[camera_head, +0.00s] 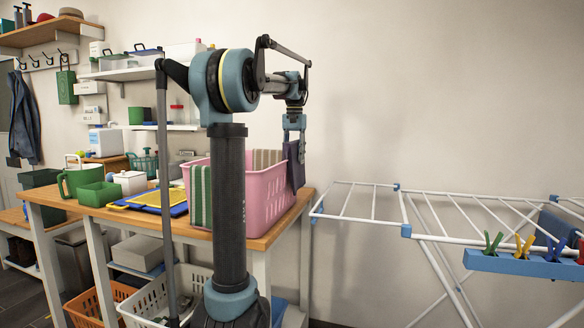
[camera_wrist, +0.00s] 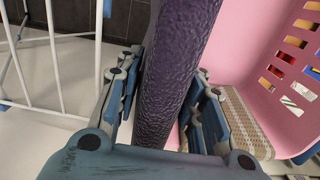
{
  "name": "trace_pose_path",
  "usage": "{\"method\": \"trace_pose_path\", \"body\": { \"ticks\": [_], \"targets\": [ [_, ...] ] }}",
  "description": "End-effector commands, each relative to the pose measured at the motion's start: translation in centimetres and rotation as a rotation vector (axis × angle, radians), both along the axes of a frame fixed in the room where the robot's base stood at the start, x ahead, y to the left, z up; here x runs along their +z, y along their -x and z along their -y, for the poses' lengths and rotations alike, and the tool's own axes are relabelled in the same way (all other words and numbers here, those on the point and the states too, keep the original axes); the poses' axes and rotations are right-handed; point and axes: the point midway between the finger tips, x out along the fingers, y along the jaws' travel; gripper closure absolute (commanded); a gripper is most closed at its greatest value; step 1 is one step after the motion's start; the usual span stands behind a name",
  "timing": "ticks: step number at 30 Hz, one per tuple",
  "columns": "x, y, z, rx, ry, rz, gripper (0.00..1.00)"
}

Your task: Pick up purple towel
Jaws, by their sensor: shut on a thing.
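The dark purple towel (camera_head: 297,168) hangs from my gripper (camera_head: 294,130) at the right end of the pink basket (camera_head: 268,200). In the wrist view the towel (camera_wrist: 175,75) runs upright between the two fingers of my gripper (camera_wrist: 168,90), which is shut on it. The pink basket wall (camera_wrist: 245,45) is to its right there. I cannot tell whether the towel's lower part touches the basket's rim.
The basket stands on a wooden table (camera_head: 275,236) with a green striped cloth (camera_head: 200,196) over its side and a beige striped cloth (camera_head: 267,159) at its back. A white drying rack (camera_head: 430,213) with coloured clothespins (camera_head: 524,246) stands at the right. The wall above is clear.

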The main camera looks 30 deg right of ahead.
Motion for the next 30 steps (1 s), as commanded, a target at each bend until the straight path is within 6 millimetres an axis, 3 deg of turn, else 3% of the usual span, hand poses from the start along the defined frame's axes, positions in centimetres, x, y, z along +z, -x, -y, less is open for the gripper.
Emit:
{"method": "trace_pose_path", "body": {
  "ticks": [6, 18, 24, 30],
  "targets": [
    [6.0, 0.0, 0.0, 0.000, 0.000, 0.000, 0.98],
    [15.8, 0.0, 0.0, 0.000, 0.000, 0.000, 0.98],
    [19.4, 0.0, 0.0, 0.000, 0.000, 0.000, 0.98],
    [21.6, 0.0, 0.0, 0.000, 0.000, 0.000, 0.98]
  ]
}}
